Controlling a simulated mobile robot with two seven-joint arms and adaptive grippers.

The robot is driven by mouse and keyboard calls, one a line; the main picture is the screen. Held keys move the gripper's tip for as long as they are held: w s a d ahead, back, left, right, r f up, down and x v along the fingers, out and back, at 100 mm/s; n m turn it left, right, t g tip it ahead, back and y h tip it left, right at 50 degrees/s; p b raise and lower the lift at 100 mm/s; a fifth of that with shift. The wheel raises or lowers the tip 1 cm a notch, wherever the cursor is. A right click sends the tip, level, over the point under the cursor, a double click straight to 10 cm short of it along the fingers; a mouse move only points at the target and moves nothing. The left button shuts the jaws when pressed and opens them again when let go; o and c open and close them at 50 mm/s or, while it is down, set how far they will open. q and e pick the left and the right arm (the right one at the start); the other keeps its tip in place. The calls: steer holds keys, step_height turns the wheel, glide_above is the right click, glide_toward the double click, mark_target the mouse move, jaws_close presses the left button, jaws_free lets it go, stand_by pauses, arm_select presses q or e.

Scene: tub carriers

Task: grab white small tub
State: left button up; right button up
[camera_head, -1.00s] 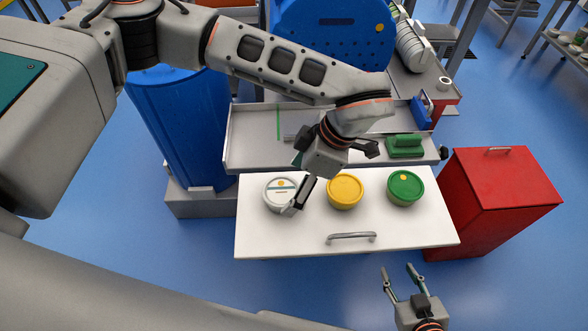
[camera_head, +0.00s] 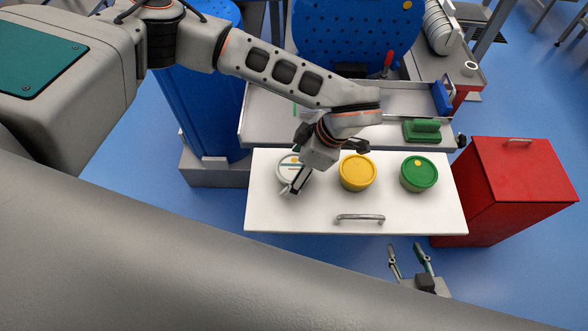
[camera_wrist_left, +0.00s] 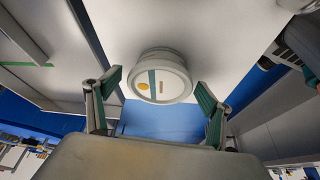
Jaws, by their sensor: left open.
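The white small tub (camera_head: 286,175) stands at the left of the white drawer-like top, partly hidden by my left gripper. In the left wrist view the white tub (camera_wrist_left: 160,78) shows its pale lid with a green stripe and a yellow dot. My left gripper (camera_head: 294,174) is open over the tub. In the wrist view its two green-padded fingers (camera_wrist_left: 158,82) are spread to either side of the tub, with gaps between. My right gripper (camera_head: 407,248) is open and empty in front of the white top.
A yellow tub (camera_head: 357,172) and a green tub (camera_head: 419,174) stand to the right on the same white top (camera_head: 300,215), which has a metal handle (camera_head: 360,218). A grey tray behind holds a green block (camera_head: 422,130). A red cabinet (camera_head: 515,190) stands at right.

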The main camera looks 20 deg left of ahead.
arm_select(q)
steer(key=shift+c, duration=0.5)
steer(key=c, duration=1.3)
steer(key=shift+o, duration=0.2)
